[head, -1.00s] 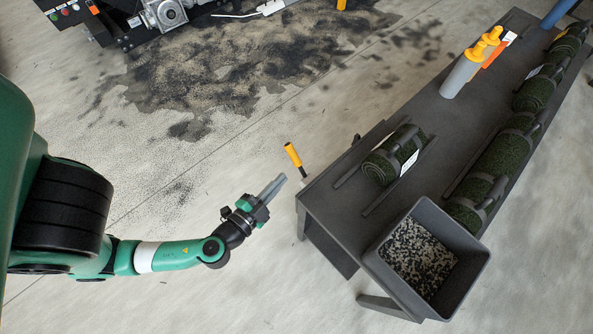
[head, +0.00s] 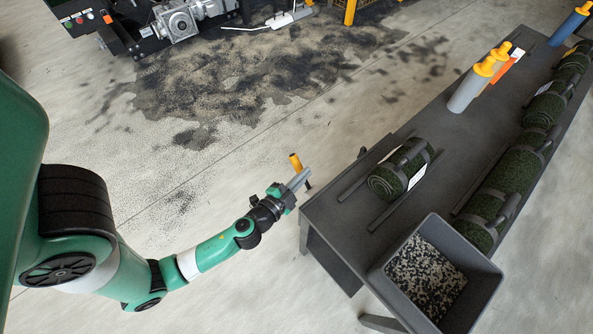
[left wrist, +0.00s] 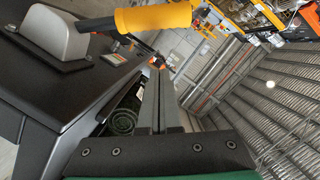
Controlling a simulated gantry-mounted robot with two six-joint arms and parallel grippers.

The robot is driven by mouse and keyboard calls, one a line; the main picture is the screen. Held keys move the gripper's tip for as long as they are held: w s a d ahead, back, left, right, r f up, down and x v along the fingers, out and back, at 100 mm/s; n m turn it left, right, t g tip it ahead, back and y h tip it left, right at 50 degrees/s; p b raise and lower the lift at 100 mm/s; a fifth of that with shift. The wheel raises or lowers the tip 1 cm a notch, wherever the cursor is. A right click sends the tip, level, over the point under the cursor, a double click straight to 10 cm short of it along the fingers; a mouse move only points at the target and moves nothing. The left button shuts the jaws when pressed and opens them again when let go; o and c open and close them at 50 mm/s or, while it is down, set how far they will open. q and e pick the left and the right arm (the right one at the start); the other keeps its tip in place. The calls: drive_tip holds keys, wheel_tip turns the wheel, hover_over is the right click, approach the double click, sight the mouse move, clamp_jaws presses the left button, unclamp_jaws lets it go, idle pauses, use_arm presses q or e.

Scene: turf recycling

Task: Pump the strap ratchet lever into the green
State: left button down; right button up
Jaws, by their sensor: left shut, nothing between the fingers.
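The ratchet lever with its yellow grip (head: 295,161) stands off the left edge of the dark table in the head view. In the left wrist view its yellow grip (left wrist: 153,16) runs across the top, joined by a dark bar to a grey ratchet housing (left wrist: 50,33). My right gripper is not in view.
The dark table (head: 345,215) carries a strapped turf roll (head: 400,170), more rolls along its right side, and grey canisters with yellow tops (head: 470,92). A grey bin of granules (head: 470,245) stands at the near end. Open floor lies left of the table.

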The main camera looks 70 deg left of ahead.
use_arm(q)
drive_tip(key=a+f, duration=0.1)
drive_tip(key=s+a+f+b, duration=0.1)
drive_tip(key=a, duration=0.1)
drive_tip(key=shift+f, duration=0.3)
drive_tip(key=shift+s, duration=0.1)
